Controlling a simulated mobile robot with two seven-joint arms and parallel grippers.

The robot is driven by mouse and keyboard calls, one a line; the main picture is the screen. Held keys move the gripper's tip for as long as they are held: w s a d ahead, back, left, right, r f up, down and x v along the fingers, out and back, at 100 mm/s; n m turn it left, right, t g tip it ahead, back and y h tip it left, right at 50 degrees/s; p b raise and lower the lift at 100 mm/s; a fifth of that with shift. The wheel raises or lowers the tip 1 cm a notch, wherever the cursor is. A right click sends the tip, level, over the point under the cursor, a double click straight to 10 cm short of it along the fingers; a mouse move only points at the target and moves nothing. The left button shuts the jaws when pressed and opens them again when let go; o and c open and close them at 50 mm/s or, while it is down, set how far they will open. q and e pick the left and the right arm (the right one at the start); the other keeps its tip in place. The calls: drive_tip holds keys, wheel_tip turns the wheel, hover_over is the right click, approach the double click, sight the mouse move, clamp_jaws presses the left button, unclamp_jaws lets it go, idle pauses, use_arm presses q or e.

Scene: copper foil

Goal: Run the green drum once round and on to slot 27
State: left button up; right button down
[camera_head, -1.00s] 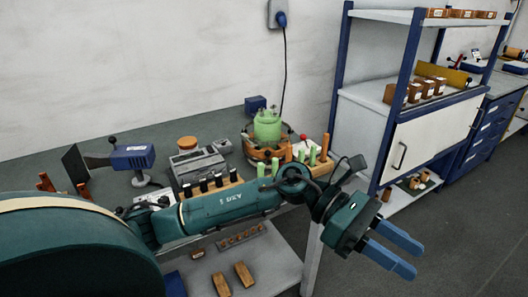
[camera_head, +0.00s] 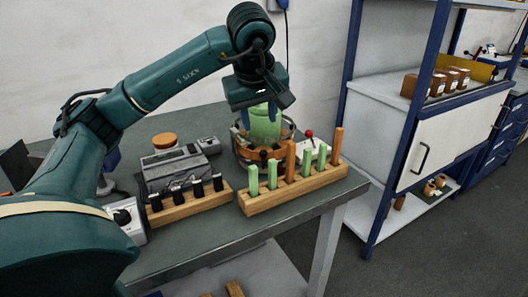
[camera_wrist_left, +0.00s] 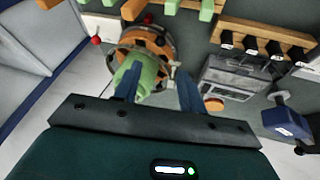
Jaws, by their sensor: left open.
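The green drum (camera_head: 265,124) stands upright in a round copper-coloured holder with a dark ring (camera_head: 243,153) near the back of the bench. My left gripper (camera_head: 262,106) is above the drum, pointing down, and its body hides the drum's top in the head view. In the left wrist view the open blue fingers (camera_wrist_left: 157,72) reach toward the drum (camera_wrist_left: 148,78). The left finger overlaps the drum's edge, and the right finger is apart from it. I cannot tell whether either finger touches it. No slot number is readable. My right gripper is not in view.
A wooden rack (camera_head: 300,190) with green and orange pegs stands in front of the drum. A block with black knobs (camera_head: 190,205) and a grey device (camera_head: 178,168) are to its left. A red-knobbed lever (camera_head: 309,134) is close on the right. A blue-framed shelf (camera_head: 383,130) stands farther right.

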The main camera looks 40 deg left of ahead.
sight(263, 151)
use_arm(q)
drive_tip(key=x, duration=1.2)
drive_tip(key=shift+d+f+b, duration=0.1)
drive_tip(key=shift+f+b, duration=0.1)
drive_tip(key=shift+b, duration=0.15)
clamp_jaws()
